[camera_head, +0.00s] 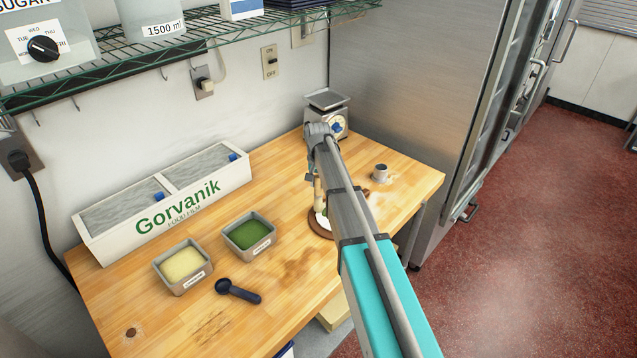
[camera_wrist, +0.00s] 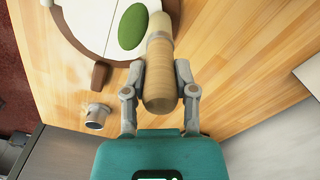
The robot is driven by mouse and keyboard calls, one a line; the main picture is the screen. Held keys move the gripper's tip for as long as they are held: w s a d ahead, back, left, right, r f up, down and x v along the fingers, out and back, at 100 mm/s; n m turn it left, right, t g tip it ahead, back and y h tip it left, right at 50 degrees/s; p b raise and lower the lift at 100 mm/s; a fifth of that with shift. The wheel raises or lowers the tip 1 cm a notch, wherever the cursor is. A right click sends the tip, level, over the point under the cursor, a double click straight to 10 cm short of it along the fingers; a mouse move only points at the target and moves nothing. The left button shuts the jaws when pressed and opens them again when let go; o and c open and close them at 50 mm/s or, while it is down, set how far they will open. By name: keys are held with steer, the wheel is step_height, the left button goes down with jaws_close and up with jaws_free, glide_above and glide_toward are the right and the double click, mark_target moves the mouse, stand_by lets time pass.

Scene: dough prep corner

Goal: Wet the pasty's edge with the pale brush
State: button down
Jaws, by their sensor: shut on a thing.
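In the head view, my gripper (camera_head: 312,176) is partly hidden by my arm, and the pale handle (camera_head: 318,190) points down over a round brown board (camera_head: 318,230). On the board lies a flat white round piece (camera_wrist: 87,22) with a green oval (camera_wrist: 132,26) on it, seemingly the pasty's dough and filling. The handle's far end overlaps the white piece near the green oval in the wrist view; contact cannot be told.
A metal mug (camera_head: 380,173) stands right of the board, and a dial scale (camera_head: 327,115) behind. Trays of yellow (camera_head: 182,265) and green (camera_head: 249,235) food, a dark scoop (camera_head: 238,291) and a film box (camera_head: 165,205) are left. The front-left wooden table is clear.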

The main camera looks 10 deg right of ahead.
steer(key=shift+w+d, duration=0.1)
steer(key=shift+w+d, duration=0.65)
steer(key=shift+d, duration=0.3)
steer(key=shift+f, duration=0.1)
steer(key=shift+s+a, duration=0.1)
steer(key=shift+a, duration=0.05)
steer(key=shift+s+a, duration=0.7)
steer(key=shift+a, duration=0.25)
steer(key=shift+s+a, duration=0.7)
steer(key=shift+a, duration=0.25)
steer(key=shift+w+d, duration=0.1)
steer(key=shift+w+d, duration=0.7)
steer(key=shift+d, duration=0.3)
steer(key=shift+w+d, duration=0.7)
steer(key=shift+d, duration=0.25)
steer(key=shift+s+a, duration=0.1)
